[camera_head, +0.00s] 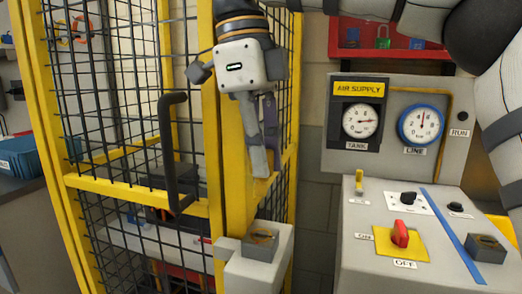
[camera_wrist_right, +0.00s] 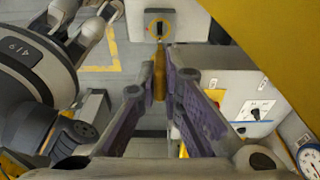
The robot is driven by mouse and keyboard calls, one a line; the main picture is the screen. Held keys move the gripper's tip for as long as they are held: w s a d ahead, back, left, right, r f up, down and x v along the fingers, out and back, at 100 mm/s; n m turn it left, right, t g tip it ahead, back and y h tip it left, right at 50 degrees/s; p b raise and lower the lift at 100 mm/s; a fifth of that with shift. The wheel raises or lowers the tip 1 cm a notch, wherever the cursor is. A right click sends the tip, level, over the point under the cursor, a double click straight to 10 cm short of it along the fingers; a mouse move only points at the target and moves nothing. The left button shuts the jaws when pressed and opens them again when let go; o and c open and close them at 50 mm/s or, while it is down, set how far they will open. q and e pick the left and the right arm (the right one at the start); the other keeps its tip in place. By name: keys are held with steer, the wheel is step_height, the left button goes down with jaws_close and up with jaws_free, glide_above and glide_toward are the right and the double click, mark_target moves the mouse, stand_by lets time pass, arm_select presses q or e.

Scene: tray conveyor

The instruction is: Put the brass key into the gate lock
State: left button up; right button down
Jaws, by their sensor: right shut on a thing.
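My right gripper (camera_head: 258,172) points down in front of the yellow gate post, above the gate lock (camera_head: 260,240). The lock is a dark block with a brass-coloured face on a pale grey housing. In the right wrist view, the fingertips (camera_wrist_right: 159,84) are shut on a small brass piece, the brass key (camera_wrist_right: 159,80). A grey housing with a brass ring and dark slot (camera_wrist_right: 158,26) shows beyond the fingertips, apart from the key. I cannot tell for sure whether it is the gate lock.
The yellow mesh gate (camera_head: 135,185) with its black handle (camera_head: 172,150) stands left of the gripper. A control desk (camera_head: 360,275) at the right carries a red switch (camera_head: 400,233) and another dark block (camera_head: 486,248). The air supply panel (camera_head: 345,162) stands behind it.

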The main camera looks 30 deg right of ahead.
mark_target(261, 191)
steer(key=shift+f, duration=2.7)
steer(key=shift+f, duration=1.8)
steer(key=c, duration=1.7)
jaws_free()
steer(key=shift+o, duration=0.2)
steer(key=shift+r, duration=0.1)
step_height(261, 191, up, 12)
steer(key=w+a, duration=0.1)
steer(key=shift+w, duration=0.2)
steer(key=shift+a, duration=0.1)
